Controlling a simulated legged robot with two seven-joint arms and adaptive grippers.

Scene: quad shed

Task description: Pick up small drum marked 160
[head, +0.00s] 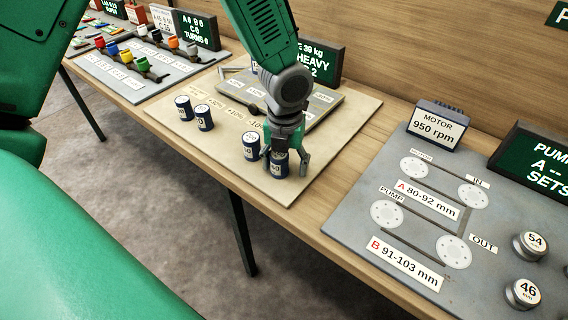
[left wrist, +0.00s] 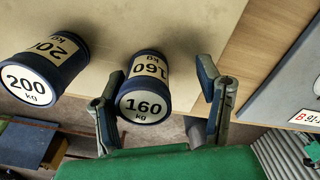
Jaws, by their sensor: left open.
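The small drum marked 160 (head: 278,167) is dark blue with a white label and stands near the front right of the beige board. In the left wrist view the 160 drum (left wrist: 146,95) shows its marked top between my left gripper's two fingers (left wrist: 160,110), closer to the left finger. My left gripper (head: 286,158) is open and comes down over this drum from above in the head view. Whether a finger touches the drum I cannot tell. My right gripper is not in view.
A drum marked 200 (left wrist: 28,84) stands close to the left of the 160 drum; it also shows in the head view (head: 251,145). Two more blue drums (head: 194,112) stand further left. A motor and pump panel (head: 370,245) lies to the right. The board's front edge is close.

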